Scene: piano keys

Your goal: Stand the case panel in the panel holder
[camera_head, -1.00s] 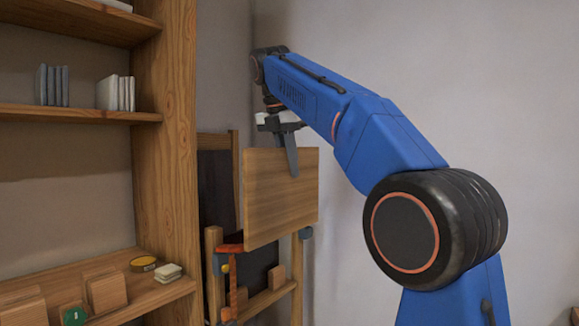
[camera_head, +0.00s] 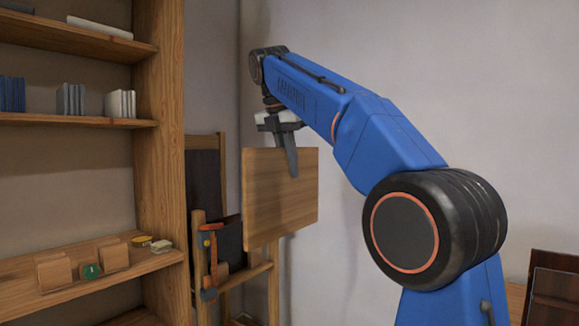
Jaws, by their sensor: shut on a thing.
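The case panel, a flat light-brown wooden board (camera_head: 280,205), hangs upright in the middle of the head view. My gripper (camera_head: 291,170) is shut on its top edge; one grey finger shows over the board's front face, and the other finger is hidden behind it. The board hangs clear in the air, in front of part of a wooden frame (camera_head: 257,276). A low brown stand with dark upright boards (camera_head: 552,292) shows at the lower right, cut off by the picture edge. I cannot tell for sure which of these is the panel holder.
A wooden shelf unit (camera_head: 160,120) fills the left, with books (camera_head: 120,103) and small blocks (camera_head: 115,255) on its shelves. An orange-and-blue clamp (camera_head: 210,260) hangs on the wooden frame, near a dark board (camera_head: 203,175).

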